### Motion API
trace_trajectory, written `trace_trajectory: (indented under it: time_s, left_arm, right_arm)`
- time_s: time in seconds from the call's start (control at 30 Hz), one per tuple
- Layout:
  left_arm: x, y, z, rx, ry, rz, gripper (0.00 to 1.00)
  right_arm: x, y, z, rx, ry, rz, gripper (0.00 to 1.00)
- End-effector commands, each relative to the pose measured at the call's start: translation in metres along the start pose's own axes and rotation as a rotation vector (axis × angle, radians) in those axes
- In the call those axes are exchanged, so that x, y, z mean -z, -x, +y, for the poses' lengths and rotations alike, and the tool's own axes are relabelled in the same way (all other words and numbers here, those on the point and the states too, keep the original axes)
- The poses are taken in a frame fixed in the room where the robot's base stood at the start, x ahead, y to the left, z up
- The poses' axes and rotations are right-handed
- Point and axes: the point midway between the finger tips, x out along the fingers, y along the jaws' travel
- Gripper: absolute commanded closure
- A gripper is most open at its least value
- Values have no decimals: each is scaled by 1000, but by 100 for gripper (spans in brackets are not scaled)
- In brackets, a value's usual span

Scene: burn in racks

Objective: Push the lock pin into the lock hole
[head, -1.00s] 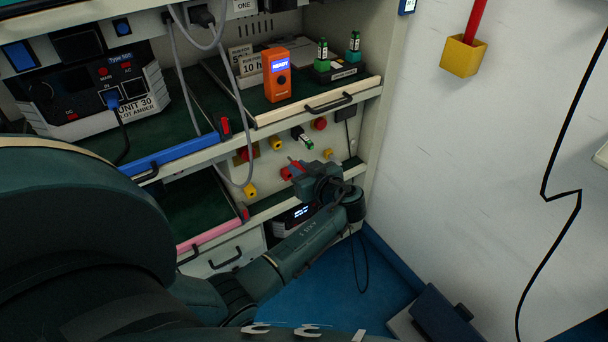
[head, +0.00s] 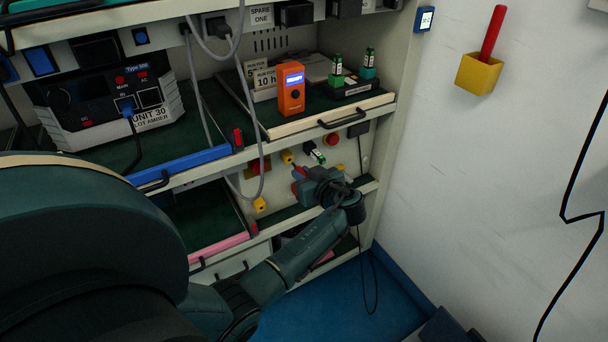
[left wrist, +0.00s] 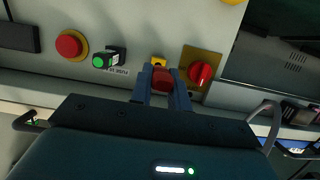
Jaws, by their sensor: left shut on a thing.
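My left gripper (left wrist: 162,92) is shut on a red lock pin (left wrist: 163,79); the red piece shows between the fingertips in the left wrist view. In the head view the left gripper (head: 301,175) is in front of the lower rack panel. A yellow fitting (left wrist: 158,62), which looks like the lock hole, is on the panel just beyond the pin. It also shows in the head view (head: 287,158), up and left of the gripper. The pin and fingers partly cover it in the left wrist view. I cannot tell whether the pin touches it. My right gripper is not in view.
A red rotary knob (left wrist: 200,73) on a yellow plate is close beside the fingers. Above is a shelf tray with an orange meter (head: 291,88). A blue-fronted drawer (head: 185,163) is at left.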

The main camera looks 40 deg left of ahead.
Motion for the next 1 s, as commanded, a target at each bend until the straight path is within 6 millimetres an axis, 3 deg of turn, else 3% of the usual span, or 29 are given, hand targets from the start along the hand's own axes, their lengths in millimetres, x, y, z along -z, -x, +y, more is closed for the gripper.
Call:
trace_trajectory:
  time_s: [1.0]
  left_arm:
    - [0,0,0,0,1,0,100]
  right_arm:
    - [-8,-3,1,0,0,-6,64]
